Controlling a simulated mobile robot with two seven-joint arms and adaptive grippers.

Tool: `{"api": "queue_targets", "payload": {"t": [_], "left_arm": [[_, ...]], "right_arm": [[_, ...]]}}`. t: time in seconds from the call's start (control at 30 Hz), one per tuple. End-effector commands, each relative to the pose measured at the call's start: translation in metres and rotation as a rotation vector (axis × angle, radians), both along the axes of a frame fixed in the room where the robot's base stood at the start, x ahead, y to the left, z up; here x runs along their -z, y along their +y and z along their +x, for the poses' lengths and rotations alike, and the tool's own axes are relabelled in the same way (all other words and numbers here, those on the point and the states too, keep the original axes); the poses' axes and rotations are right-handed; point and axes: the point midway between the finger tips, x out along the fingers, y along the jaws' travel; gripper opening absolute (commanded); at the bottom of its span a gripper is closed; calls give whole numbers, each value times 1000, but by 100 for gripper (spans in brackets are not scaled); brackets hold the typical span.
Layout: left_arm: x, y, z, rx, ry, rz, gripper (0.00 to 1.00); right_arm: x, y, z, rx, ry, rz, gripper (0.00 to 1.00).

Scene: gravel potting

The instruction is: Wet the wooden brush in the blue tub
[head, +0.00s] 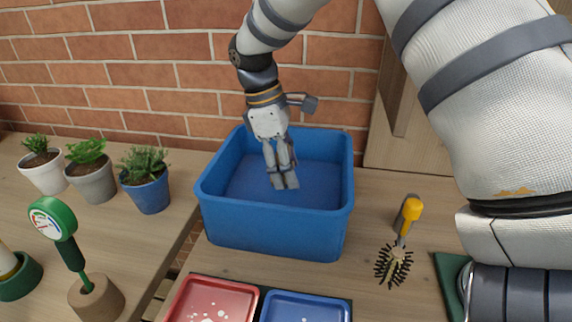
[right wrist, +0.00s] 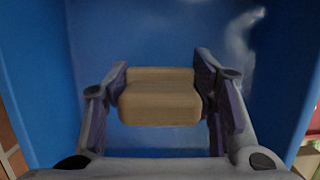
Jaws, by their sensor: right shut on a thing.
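The blue tub (head: 275,226) stands on the wooden bench against the brick wall, and its blue inner wall fills much of the right wrist view (right wrist: 40,70). My right gripper (head: 284,182) points down inside the tub opening. In the right wrist view the gripper (right wrist: 160,100) is shut on the wooden brush (right wrist: 160,103), whose pale wooden body sits between both fingers. The brush cannot be made out in the head view, and its bristles are hidden. I cannot tell whether it touches water. My left gripper is not in view.
A yellow-handled bristle brush (head: 395,262) is right of the tub. A red tray (head: 190,290) and a blue tray (head: 305,298) lie in front. Potted plants (head: 147,190) and a green dial gauge (head: 52,219) stand on the left. My arm covers the upper right.

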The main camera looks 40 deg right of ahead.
Motion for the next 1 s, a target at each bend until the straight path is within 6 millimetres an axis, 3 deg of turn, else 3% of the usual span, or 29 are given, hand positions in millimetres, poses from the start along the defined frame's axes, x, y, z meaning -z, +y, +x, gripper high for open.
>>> {"api": "queue_targets", "payload": {"t": [0.17,1.0], "left_arm": [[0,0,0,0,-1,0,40],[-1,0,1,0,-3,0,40]], "right_arm": [[-6,0,1,-1,-3,0,29],[-91,0,0,0,-1,1,29]]}}
